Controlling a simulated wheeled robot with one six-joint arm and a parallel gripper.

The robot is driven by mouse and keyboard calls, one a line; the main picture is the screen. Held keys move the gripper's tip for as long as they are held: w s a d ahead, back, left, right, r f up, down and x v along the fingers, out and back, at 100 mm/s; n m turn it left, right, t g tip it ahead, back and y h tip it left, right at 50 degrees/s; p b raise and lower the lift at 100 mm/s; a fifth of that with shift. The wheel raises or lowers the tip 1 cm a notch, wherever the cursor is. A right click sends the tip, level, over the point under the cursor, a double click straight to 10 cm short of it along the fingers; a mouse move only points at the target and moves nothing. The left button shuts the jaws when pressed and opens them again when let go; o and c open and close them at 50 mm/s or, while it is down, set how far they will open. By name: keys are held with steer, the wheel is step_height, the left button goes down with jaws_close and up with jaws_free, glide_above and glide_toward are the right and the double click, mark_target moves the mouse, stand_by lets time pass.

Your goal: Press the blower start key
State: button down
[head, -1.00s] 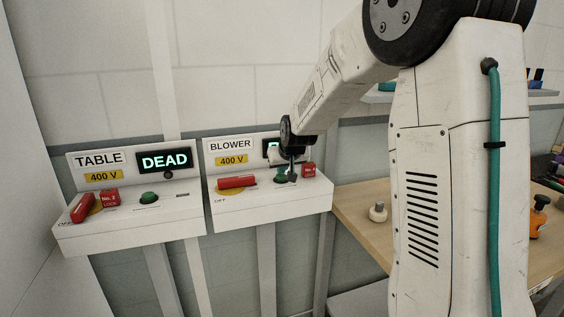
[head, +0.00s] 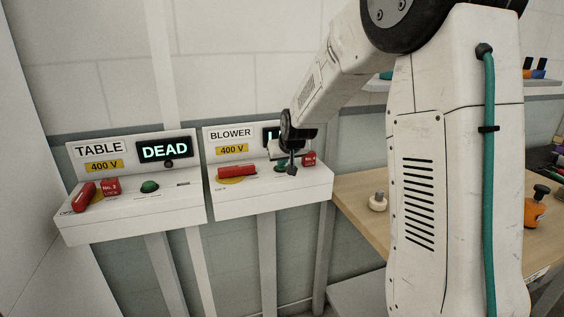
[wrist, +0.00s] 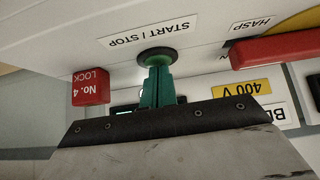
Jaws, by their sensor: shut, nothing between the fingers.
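The blower panel (head: 290,203) is a white sloped box with a BLOWER label and a 400 V tag. Its green start key (head: 281,164) is partly covered by my gripper (head: 291,168). In the wrist view, my gripper (wrist: 157,78) is shut and empty, its teal fingertips against the dark round collar (wrist: 158,55) beside the START / STOP label (wrist: 152,33). The fingers cover most of the key there, so how deep it sits cannot be told. The blower display (head: 270,135) is partly hidden by the arm; its visible letter looks like an L.
A red No. 4 lock (wrist: 90,86) sits close beside the key, and a red handle (head: 237,172) lies on the other side. The TABLE panel (head: 130,215) at left reads DEAD and has its own green key (head: 150,186). A wooden bench (head: 355,200) stands to the right.

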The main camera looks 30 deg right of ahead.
mark_target(282, 169)
step_height(282, 169, up, 3)
steer(key=shift+w+r, duration=0.1)
steer(key=v, duration=1)
steer(key=shift+r, duration=0.2)
steer(key=shift+w, duration=0.1)
stand_by(0.8)
steer(key=s+a+f+g, duration=0.1)
steer(key=s+a, duration=0.3)
steer(key=s, duration=0.8)
steer(key=s+a+f+n+g+y, duration=0.1)
steer(key=s+a+f+g, duration=0.1)
steer(key=s, duration=1)
steer(key=s+a+f+n+g, duration=0.1)
steer(key=s+a+f+g, duration=0.1)
steer(key=s+a, duration=0.5)
steer(key=s+g, duration=0.1)
steer(key=s, duration=0.4)
steer(key=shift+s+g+y, duration=0.3)
steer(key=shift+y, duration=0.1)
steer(key=shift+f, duration=0.1)
